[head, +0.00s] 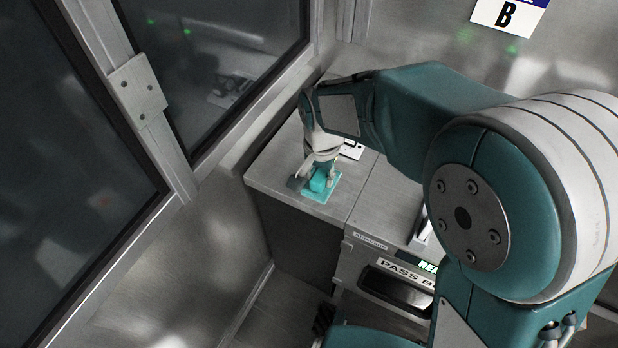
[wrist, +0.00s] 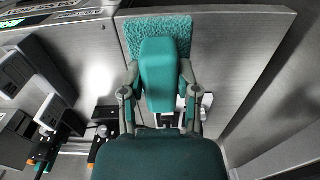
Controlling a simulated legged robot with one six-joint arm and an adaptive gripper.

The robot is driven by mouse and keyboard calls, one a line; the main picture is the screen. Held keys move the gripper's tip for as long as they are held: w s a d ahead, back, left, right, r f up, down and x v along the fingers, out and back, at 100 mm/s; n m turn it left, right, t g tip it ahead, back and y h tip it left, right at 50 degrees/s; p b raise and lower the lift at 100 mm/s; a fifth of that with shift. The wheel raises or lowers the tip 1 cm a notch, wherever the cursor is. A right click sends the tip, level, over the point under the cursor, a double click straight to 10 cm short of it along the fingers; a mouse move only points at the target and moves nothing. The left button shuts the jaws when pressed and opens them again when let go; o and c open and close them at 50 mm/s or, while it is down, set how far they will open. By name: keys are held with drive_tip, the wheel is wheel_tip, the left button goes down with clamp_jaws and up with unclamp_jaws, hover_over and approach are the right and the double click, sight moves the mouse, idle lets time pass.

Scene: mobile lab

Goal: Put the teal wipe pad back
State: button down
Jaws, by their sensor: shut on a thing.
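The teal wipe pad (head: 320,182) is at the front of the grey counter top. In the wrist view its smooth teal block (wrist: 160,75) sits between the two fingers of my gripper (wrist: 159,82), one on each side. My gripper (head: 317,177) is shut on this block, pointing down. A flat, rough-textured teal patch (wrist: 182,26) lies around the block's far end on the counter. I cannot tell whether block and patch are joined, or whether the block touches the counter. My fingers hide part of the pad in the head view.
The grey counter top (head: 274,171) has bare room left of the pad. A labelled machine with a lit display (head: 428,267) stands to the right. Glass panels in metal frames (head: 152,95) rise at the left. Dark and grey devices (wrist: 50,112) show at left in the wrist view.

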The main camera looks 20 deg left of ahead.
drive_tip(key=w+a+f, duration=0.1)
drive_tip(key=f, duration=0.1)
drive_tip(key=w+a+f, duration=0.2)
drive_tip(key=w+f, duration=0.1)
drive_tip(key=shift+a+f, duration=0.15)
drive_tip(key=shift+f, duration=0.15)
drive_tip(key=shift+w+a+f, duration=0.3)
drive_tip(key=shift+a+f, duration=0.1)
drive_tip(key=shift+f, duration=0.1)
wheel_tip(320, 180, down, 3)
drive_tip(key=shift+a+f, duration=0.1)
drive_tip(key=shift+c, duration=1.7)
unclamp_jaws()
wheel_tip(320, 180, up, 12)
